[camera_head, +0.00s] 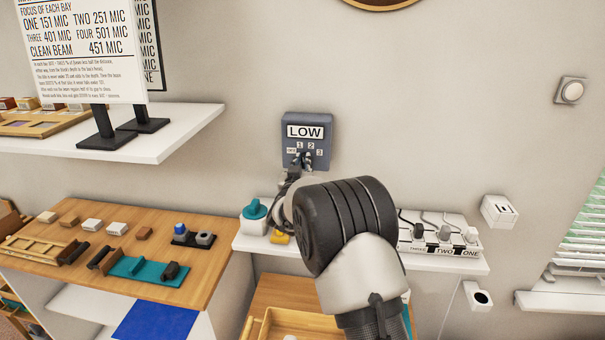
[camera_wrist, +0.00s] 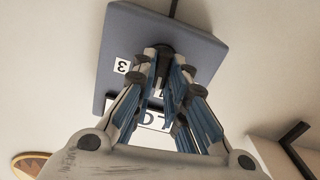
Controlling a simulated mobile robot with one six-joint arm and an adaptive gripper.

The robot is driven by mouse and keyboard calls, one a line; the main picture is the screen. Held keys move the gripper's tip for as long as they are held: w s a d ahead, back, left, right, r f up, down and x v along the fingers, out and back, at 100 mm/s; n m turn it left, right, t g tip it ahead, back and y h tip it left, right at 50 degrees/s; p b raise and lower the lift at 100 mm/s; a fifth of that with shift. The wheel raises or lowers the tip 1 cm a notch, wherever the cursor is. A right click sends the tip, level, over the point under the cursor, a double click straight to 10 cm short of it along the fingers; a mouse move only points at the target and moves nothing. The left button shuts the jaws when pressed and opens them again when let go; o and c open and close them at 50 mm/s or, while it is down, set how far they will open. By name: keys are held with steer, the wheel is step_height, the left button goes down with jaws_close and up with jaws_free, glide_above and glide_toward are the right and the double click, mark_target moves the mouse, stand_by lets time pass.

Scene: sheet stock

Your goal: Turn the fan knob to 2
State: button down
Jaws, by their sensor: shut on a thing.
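The fan control (camera_head: 324,145) is a blue-grey box on the wall, with a LOW sign (camera_head: 305,131) and small labels OFF, 1, 2 and 3 around its knob. In the wrist view the box (camera_wrist: 205,45) appears upside down, with the 3 label (camera_wrist: 122,66) left of my fingers. My gripper (camera_head: 299,164) is at the lower middle of the box. In the wrist view its fingers (camera_wrist: 165,62) are shut on the dark knob (camera_wrist: 165,47). The fingers cover most of the knob, so I cannot tell which number it points to.
A white shelf (camera_head: 455,263) below the box holds a teal-topped object (camera_head: 254,210) and several plugs or switches on a strip (camera_head: 443,236). A wooden-topped bench (camera_head: 190,225) with small blocks stands left. A sign (camera_head: 80,50) stands on the upper left shelf (camera_head: 190,130).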

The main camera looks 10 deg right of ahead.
steer(key=m+b, duration=0.4)
steer(key=shift+d+m, duration=0.1)
steer(key=shift+m, duration=0.3)
stand_by(0.4)
steer(key=c, duration=1.6)
jaws_free()
steer(key=shift+s, duration=0.15)
steer(key=v, duration=1.2)
steer(key=shift+r, duration=0.15)
